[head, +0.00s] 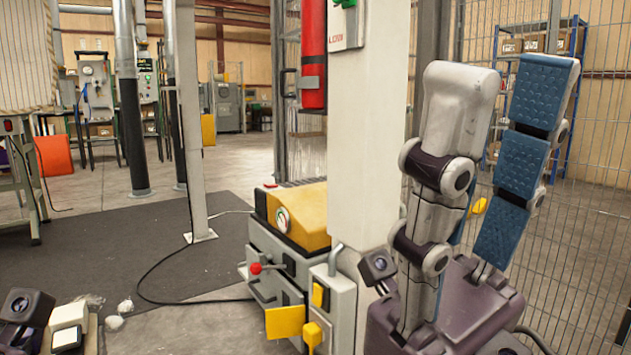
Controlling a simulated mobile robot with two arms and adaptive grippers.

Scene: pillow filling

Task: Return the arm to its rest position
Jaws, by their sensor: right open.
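My right gripper (506,82) stands large at the right of the head view, its fingers pointing up. Its light grey finger and its blue-padded finger are spread apart, with nothing between them. Its dark purple palm is at the bottom, with a small black camera beside it. The fingers of my left gripper do not show. White fluffy tufts (115,315) lie on the floor at the lower left.
A machine with a yellow cover (297,216), a gauge and a red-knobbed lever stands beside a white post (364,120), just left of my right gripper. A wire mesh fence (590,215) and a blue shelf rack (572,125) are behind it.

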